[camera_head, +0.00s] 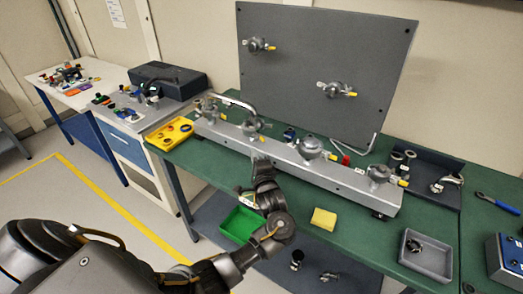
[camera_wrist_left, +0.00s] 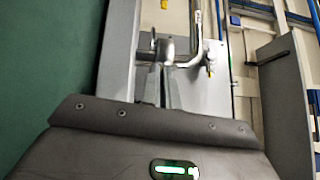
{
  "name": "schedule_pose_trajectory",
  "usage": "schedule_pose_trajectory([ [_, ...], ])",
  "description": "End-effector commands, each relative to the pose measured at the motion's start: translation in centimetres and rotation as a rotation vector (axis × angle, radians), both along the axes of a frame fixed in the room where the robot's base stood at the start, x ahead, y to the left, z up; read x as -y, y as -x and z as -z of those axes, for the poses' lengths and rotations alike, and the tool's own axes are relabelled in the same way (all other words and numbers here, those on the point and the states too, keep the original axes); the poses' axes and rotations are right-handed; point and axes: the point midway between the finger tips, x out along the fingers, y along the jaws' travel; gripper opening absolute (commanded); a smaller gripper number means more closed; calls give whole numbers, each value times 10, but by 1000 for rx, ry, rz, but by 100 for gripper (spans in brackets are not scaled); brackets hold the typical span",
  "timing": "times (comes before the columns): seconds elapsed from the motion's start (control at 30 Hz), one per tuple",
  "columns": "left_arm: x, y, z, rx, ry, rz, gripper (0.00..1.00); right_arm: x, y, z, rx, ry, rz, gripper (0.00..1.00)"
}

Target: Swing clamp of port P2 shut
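A long silver manifold (camera_head: 290,162) lies on the green table and carries several round ports with swing clamps. No port label is readable, so I cannot tell for sure which is P2. The second port from the left (camera_head: 252,125) has a curved metal pipe beside it. My left gripper (camera_head: 259,160) is at the manifold's front side, just below this port. In the left wrist view, its fingers (camera_wrist_left: 161,78) are close together with nothing visible between them, pointing at a metal clamp fitting (camera_wrist_left: 168,48). Whether they touch it is unclear. My right gripper is out of view.
A grey upright panel (camera_head: 320,60) with two fittings stands behind the manifold. A yellow tray (camera_head: 170,134) is left of it, a green bin (camera_head: 240,224) and yellow block (camera_head: 324,218) in front. A grey tray (camera_head: 425,256) stands front right.

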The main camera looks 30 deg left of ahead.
Motion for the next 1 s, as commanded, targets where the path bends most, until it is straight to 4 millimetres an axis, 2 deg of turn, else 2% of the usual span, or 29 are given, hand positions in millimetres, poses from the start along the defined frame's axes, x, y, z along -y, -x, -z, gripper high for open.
schedule_pose_trajectory([
  [0.03,-37,7,6,-2,-77,-22,0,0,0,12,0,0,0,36],
  [0.1,-81,12,-2,3,-191,-24,0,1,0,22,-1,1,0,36],
  [0.2,-131,16,-26,15,-361,20,0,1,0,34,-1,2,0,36],
  [0.3,-163,18,-58,49,-497,111,0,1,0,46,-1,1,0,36],
  [0.4,-177,19,-89,77,-603,243,0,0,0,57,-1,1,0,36],
  [0.53,-175,20,-121,79,-690,467,0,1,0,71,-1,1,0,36],
  [0.67,-154,26,-134,18,-699,718,0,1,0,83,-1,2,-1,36],
  [0.83,-120,43,-121,-151,-574,1005,0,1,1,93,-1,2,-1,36],
  [1.0,-92,69,-91,-328,-295,1170,0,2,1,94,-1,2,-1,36],
])
